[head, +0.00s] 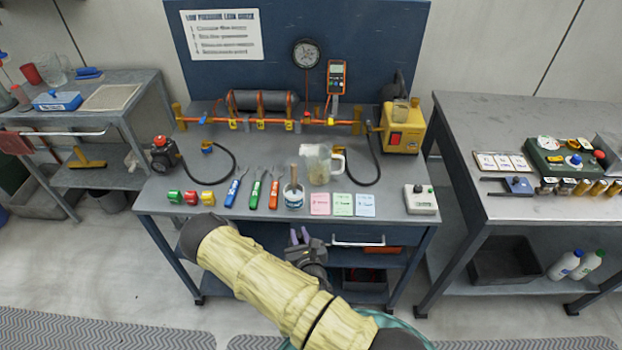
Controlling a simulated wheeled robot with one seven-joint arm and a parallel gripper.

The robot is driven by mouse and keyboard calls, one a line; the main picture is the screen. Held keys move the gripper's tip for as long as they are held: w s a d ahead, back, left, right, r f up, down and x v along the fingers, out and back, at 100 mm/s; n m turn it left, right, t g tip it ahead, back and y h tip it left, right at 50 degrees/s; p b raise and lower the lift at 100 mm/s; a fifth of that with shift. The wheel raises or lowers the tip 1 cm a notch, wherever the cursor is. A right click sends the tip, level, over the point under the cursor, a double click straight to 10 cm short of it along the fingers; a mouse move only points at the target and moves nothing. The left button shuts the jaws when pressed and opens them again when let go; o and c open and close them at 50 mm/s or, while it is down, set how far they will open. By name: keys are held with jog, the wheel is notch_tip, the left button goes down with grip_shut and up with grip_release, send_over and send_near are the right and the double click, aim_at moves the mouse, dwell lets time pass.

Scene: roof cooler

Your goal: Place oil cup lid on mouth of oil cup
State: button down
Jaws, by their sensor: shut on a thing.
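I cannot pick out the oil cup lid with certainty. A small, pale, cup-like part, which looks like the oil cup (401,112), stands on top of the yellow pump (403,130) at the bench's back right. My gripper is well apart from it, nearer and to the left. Whether its mouth is open cannot be told.
A black hose curves left of the pump. A pipe rig (262,122) runs along the back. Side tables stand left and right.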

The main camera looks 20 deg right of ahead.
jog(key=shift+s+d+f+n+y, duration=0.2)
jog(key=shift+d+f+n+y, duration=0.15)
jog(key=shift+d+f, duration=0.55)
jog(key=shift+a+f, duration=0.1)
jog(key=shift+a, duration=0.1)
jog(key=shift+r, duration=0.2)
jog(key=shift+w, duration=0.15)
